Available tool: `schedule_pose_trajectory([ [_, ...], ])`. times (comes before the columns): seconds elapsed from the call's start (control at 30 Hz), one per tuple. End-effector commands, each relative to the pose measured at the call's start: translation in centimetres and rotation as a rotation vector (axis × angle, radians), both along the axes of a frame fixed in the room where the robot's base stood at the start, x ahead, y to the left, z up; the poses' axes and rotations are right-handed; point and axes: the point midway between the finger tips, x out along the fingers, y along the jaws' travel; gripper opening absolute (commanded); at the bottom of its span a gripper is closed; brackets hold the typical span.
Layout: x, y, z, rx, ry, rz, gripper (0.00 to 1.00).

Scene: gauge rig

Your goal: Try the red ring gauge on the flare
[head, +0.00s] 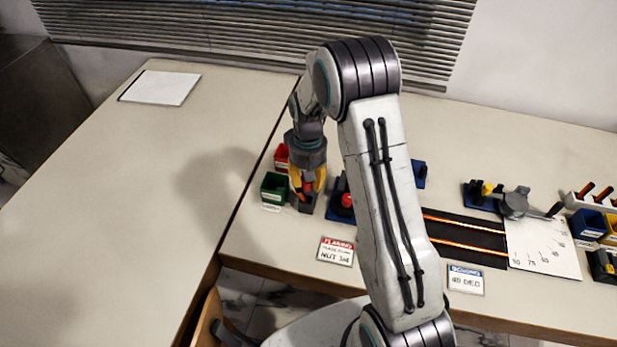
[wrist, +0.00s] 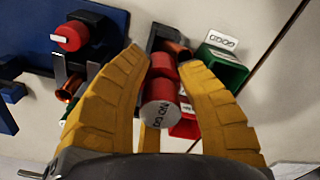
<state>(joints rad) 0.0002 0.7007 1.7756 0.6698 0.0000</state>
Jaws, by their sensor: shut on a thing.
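My gripper (head: 306,188) is shut on a red gauge (wrist: 162,88) with a grey lettered end face, between its two yellow fingers (wrist: 160,70). In the head view the gripper points down over a small dark block (head: 307,204). In the wrist view a dark block with a copper-coloured piece (wrist: 178,48) lies just beyond the gauge. Another copper tube end (wrist: 70,88) shows in the blue fixture at left. I cannot tell which is the flare, or whether the gauge touches the dark block. The gauge is mostly hidden in the head view.
A green bin (head: 274,188) and a red bin (head: 281,155) stand left of the gripper. A red knob (head: 347,200) on the blue fixture (wrist: 110,20) is close at its right. A "FLARING" card (head: 336,251) lies in front. The left table (head: 110,180) is mostly clear.

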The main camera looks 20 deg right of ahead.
Motion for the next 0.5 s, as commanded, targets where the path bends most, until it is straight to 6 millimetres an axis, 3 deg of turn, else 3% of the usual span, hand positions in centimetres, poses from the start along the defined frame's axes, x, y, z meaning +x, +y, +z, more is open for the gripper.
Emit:
schedule_pose_trajectory([
  [0.5, -0.08, 0.09, 0.65, 0.0, 0.003, 0.002, 0.0],
])
